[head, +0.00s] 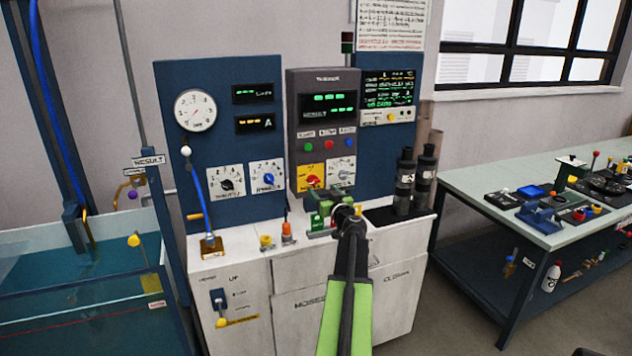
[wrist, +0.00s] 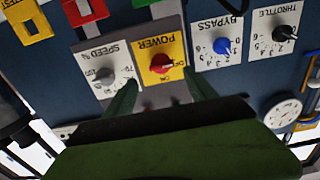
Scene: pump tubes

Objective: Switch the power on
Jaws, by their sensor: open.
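The yellow POWER plate (head: 317,170) with its red rotary knob (head: 313,181) sits on the grey middle console. In the wrist view the plate (wrist: 147,83) appears upside down, with the red knob (wrist: 161,64) near its centre. I cannot tell for sure which mark the knob points to. My green gripper (head: 325,208) is just below and in front of the plate in the head view. In the wrist view its two fingers (wrist: 162,90) are apart, one on each side of the plate's lower part in the picture. The gripper is empty, and no contact with the knob shows.
A white SPEED dial (head: 342,171) adjoins the POWER plate. BYPASS (head: 267,176) and THROTTLE (head: 227,181) dials are to the left.

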